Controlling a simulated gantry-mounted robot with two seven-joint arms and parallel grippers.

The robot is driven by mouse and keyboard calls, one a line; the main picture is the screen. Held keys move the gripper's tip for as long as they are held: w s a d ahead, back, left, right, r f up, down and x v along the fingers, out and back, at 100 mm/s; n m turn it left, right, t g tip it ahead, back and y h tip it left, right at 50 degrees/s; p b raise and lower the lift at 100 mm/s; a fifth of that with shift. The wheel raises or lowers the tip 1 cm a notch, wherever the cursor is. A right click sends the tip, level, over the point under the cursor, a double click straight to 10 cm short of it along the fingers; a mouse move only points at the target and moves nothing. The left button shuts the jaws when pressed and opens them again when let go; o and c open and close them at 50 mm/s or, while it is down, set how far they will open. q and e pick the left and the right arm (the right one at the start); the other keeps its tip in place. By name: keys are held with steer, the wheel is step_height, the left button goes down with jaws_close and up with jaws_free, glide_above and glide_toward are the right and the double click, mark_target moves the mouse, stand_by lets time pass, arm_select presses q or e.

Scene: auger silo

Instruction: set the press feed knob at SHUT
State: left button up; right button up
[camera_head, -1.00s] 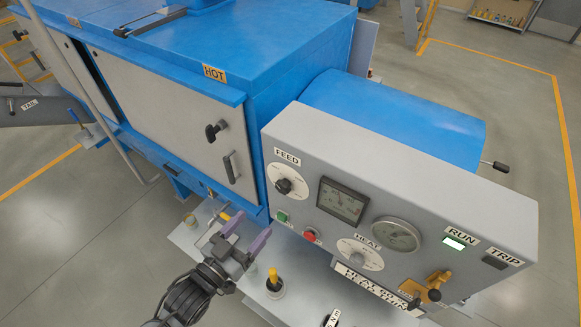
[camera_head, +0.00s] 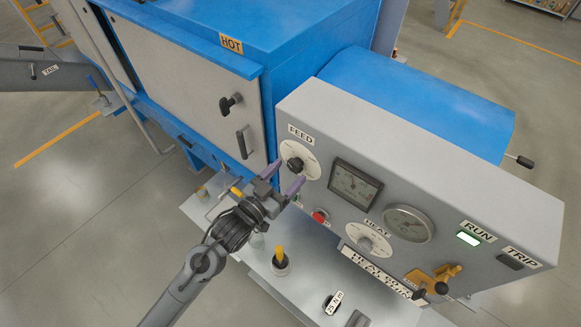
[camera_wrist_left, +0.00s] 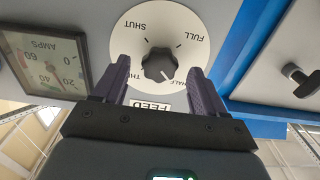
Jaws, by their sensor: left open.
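The FEED knob (camera_head: 295,164) is a black knob on a round white dial on the grey control panel. The left wrist view shows the knob (camera_wrist_left: 160,65) with its dial (camera_wrist_left: 150,30) upside down, marked SHUT, FULL, HALF and a partly hidden word. The knob's pale mark seems to lie toward HALF, not SHUT. My left gripper (camera_head: 284,178) is open and empty, just in front of the dial's lower part. In the wrist view its purple fingers (camera_wrist_left: 161,88) stand either side of the knob, apart from it. My right gripper is not in view.
The panel also carries a square gauge (camera_head: 355,184), a red button (camera_head: 320,216), a HEAT knob (camera_head: 367,243) and a round gauge (camera_head: 408,223). A door handle (camera_head: 243,142) is on the blue machine, left of the dial.

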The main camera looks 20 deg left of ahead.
arm_select(q)
steer(key=shift+x, duration=1.1)
steer(key=c, duration=1.1)
steer(key=shift+o, duration=0.2)
